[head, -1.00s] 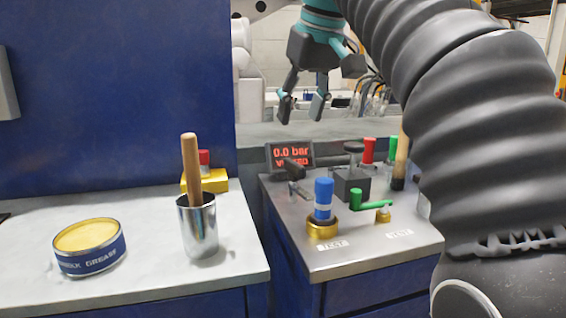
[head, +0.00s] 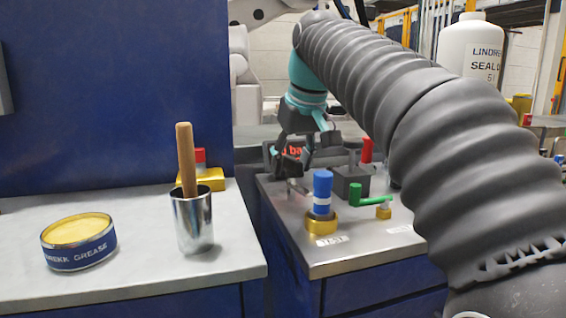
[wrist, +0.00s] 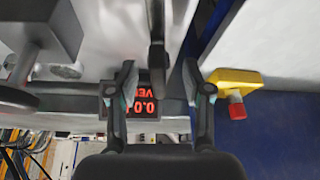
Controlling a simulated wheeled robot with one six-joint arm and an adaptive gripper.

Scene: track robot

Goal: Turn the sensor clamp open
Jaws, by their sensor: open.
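What I take to be the sensor clamp is a dark lever handle on a metal stem, at the left back of the steel-topped bench (head: 330,258). In the wrist view the dark handle (wrist: 158,70) stands between my finger lines, just beyond the fingertips. My gripper (head: 291,163) is open above and around that spot in the head view, with its fingers apart. In the wrist view my gripper (wrist: 162,82) shows a clear gap between the fingers, with no contact visible. The fingers partly hide the handle in the head view.
A red-digit display (wrist: 144,107) is close by. A black block (head: 350,180), blue-capped fitting (head: 322,190) and green-handled valve (head: 370,198) stand right of the gripper. The yellow box with red button (wrist: 232,85) is on the left bench, with a metal cup (head: 192,222) and grease tin (head: 78,243).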

